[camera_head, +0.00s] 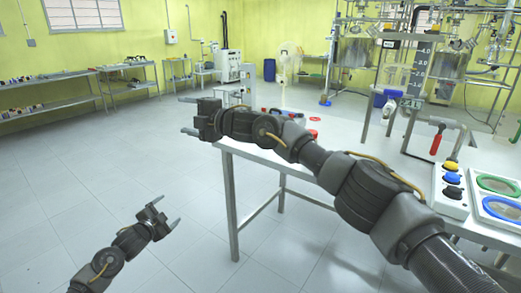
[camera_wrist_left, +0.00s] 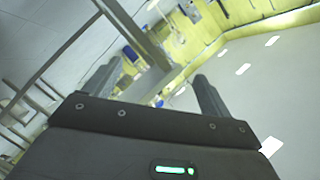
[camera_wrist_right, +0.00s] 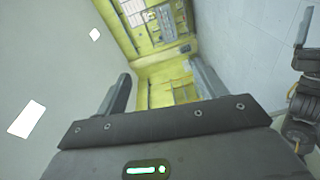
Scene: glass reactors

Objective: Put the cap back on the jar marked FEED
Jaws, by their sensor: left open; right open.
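In the head view a small red disc-like piece (camera_head: 314,119) lies on the white table (camera_head: 355,131). Small red-topped items (camera_head: 299,118) show just behind my right arm, partly hidden by it. They are too small to read, so I cannot tell which is the FEED jar or its cap. My right gripper (camera_head: 182,116) is open and empty, beyond the table's left end. My left gripper (camera_head: 168,212) is open and empty, low over the floor left of the table. Both wrist views show empty fingers and no jar.
On the table's right stand a button box (camera_head: 451,191), a tray with green and blue rings (camera_head: 497,188) and a red-handled tool (camera_head: 436,140). Glass reactors (camera_head: 357,52) stand behind. My right arm crosses above the table. The floor at left is clear.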

